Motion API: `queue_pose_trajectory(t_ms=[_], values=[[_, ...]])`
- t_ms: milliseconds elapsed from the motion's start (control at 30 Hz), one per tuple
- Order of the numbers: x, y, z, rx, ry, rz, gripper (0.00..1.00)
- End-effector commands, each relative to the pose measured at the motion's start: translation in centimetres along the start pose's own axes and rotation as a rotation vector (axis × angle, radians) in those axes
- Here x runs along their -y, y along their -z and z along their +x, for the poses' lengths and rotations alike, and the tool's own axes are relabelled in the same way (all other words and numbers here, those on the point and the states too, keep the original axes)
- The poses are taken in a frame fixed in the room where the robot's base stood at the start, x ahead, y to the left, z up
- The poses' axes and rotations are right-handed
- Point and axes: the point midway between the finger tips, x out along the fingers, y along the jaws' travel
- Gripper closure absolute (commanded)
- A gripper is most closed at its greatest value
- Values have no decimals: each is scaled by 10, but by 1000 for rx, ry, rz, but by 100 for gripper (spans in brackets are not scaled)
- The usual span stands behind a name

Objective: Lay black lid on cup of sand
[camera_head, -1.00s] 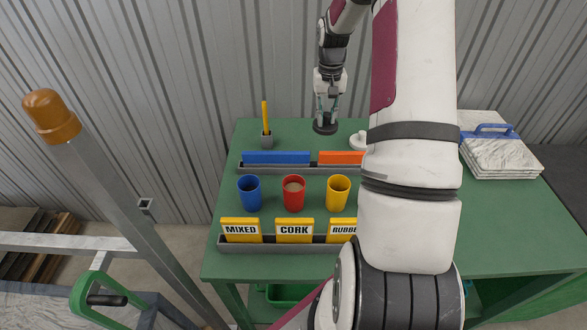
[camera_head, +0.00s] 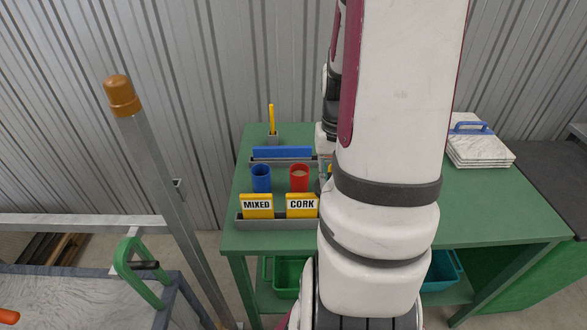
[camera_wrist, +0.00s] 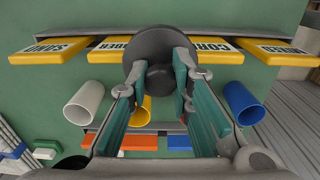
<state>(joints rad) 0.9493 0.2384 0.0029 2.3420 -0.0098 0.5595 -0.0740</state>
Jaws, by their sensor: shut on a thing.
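My gripper (camera_wrist: 158,70) is shut on the black lid (camera_wrist: 152,45), a round dark disc, and holds it above the row of cups and signs. In the wrist view the lid overlaps the gap between the RUBBER and CORK signs. The white cup (camera_wrist: 84,103) stands by the SAND sign (camera_wrist: 52,49); its contents are unclear. The yellow cup (camera_wrist: 140,110) is partly covered by my fingers. The blue cup (camera_wrist: 243,103) is to the right. My arm hides the gripper's grasp and the white cup there.
The sign rack (camera_head: 277,222) runs along the table's front, with CORK (camera_head: 302,205) and MIXED (camera_head: 257,205) signs. Blue and orange blocks (camera_wrist: 138,142) lie behind the cups. White slabs (camera_head: 482,150) stand at right. A metal post (camera_head: 170,190) rises at left.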

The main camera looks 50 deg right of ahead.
Motion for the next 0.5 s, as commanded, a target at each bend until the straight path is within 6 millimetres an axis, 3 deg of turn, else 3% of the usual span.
queue_pose_trajectory(t_ms=[500], values=[[55,108,12,0,0,-4,100]])
